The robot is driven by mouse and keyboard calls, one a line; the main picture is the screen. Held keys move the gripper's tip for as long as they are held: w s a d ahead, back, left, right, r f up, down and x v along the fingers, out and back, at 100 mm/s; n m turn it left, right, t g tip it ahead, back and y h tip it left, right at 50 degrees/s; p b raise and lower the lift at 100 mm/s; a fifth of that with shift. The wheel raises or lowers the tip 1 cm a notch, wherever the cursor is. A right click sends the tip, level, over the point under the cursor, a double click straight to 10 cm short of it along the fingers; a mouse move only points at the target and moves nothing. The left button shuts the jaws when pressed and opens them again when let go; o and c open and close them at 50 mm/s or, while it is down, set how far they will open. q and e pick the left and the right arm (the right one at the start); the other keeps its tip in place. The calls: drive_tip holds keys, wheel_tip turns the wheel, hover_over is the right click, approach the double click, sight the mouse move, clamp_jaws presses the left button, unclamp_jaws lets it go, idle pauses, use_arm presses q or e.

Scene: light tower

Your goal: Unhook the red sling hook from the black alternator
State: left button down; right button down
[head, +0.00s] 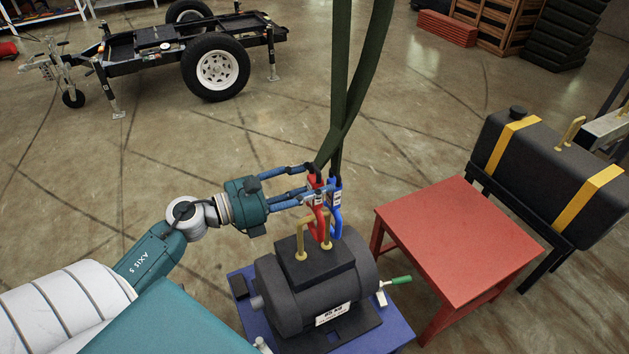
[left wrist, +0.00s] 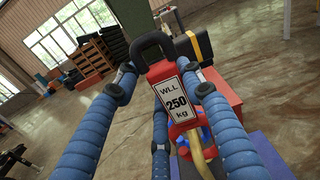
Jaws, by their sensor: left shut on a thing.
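The red sling hook (head: 317,201) hangs from a dark green sling (head: 345,80). In the left wrist view its red body (left wrist: 168,98) carries a "WLL 250 kg" label. My left gripper (head: 315,179) is shut on the hook's upper body, with blue fingers on both sides. A blue hook (head: 335,208) hangs right beside it. The black alternator (head: 300,295) has a gold lifting bar (head: 301,238) on top. The red hook's lower end is at this bar; I cannot tell whether it still passes around it. My right gripper is not in view.
The alternator stands on a blue stand (head: 395,335). A green-handled tool (head: 400,280) sticks out at its right. A red table (head: 455,235) and a black tank with yellow straps (head: 550,170) stand to the right. A trailer chassis (head: 180,45) stands behind on open floor.

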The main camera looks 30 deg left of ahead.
use_arm(q)
drive_tip(key=shift+w+a+r, duration=0.1)
drive_tip(key=shift+w+a, duration=0.15)
drive_tip(key=shift+a, duration=0.1)
drive_tip(key=shift+s+d+r, duration=0.1)
drive_tip(key=shift+d, duration=0.05)
drive_tip(key=shift+s+d, duration=0.45)
drive_tip(key=shift+d, duration=0.3)
drive_tip(key=shift+s+d+p, duration=0.3)
drive_tip(key=shift+d+p, duration=0.15)
drive_tip(key=shift+d, duration=0.1)
drive_tip(key=s+d+f, duration=0.2)
drive_tip(key=s+d, duration=0.2)
drive_tip(key=d, duration=0.4)
drive_tip(key=shift+s, duration=0.3)
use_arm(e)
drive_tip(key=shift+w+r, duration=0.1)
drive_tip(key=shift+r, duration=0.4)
use_arm(q)
drive_tip(key=shift+f, duration=0.15)
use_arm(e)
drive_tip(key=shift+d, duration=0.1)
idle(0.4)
